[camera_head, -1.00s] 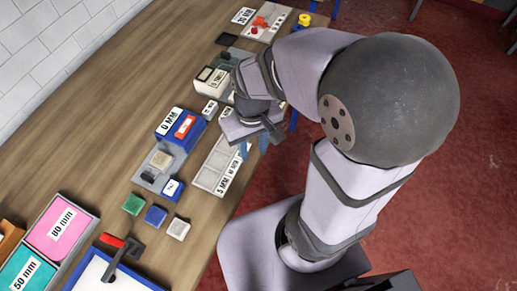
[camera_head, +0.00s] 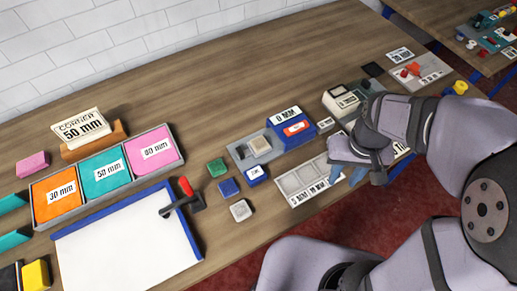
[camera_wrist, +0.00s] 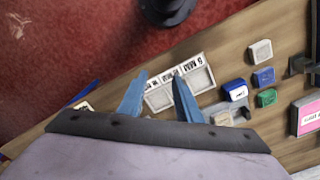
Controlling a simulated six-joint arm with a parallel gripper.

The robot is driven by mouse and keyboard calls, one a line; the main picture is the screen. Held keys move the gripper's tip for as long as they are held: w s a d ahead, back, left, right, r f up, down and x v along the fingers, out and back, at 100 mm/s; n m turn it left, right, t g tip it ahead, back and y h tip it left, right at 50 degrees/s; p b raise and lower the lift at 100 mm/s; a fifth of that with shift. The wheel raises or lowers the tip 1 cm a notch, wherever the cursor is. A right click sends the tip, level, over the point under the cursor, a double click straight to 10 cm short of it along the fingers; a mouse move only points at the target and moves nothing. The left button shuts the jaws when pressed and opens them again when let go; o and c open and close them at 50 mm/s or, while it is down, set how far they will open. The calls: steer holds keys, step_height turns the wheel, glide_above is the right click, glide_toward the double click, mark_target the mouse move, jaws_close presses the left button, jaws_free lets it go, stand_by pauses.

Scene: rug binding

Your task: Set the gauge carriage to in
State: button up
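A grey gauge base carries a beige block (camera_head: 260,146), which may be the carriage. A blue block marked "0 MM" (camera_head: 290,125) with a red label stands at its right. A small blue block with a white label (camera_head: 256,174) sits at its front; I cannot read the label surely. A pale sectioned tray with MM labels (camera_head: 303,181) lies in front. My gripper (camera_head: 346,174) is over the tray's right part, right of the gauge. In the wrist view my gripper (camera_wrist: 156,92) has its blue fingers apart, with only the tray (camera_wrist: 162,97) showing between them. My arm hides the tray's right end.
Green (camera_head: 217,167), blue (camera_head: 229,187) and white (camera_head: 240,210) small blocks lie left of the gauge. A white board (camera_head: 125,245) with a red-handled lever (camera_head: 186,189) and a bin of coloured blocks (camera_head: 37,209) are further left.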

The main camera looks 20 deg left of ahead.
steer(key=w+a+n+b, duration=0.2)
steer(key=w+a, duration=0.3)
steer(key=a, duration=0.1)
steer(key=n+b, duration=0.4)
steer(key=n, duration=0.1)
glide_above(240, 150)
step_height(240, 150, down, 3)
steer(key=shift+s+f, duration=0.1)
steer(key=shift+s, duration=0.05)
steer(key=shift+f+p, duration=1.2)
steer(key=shift+f, duration=2.4)
steer(key=shift+d, duration=0.1)
jaws_close()
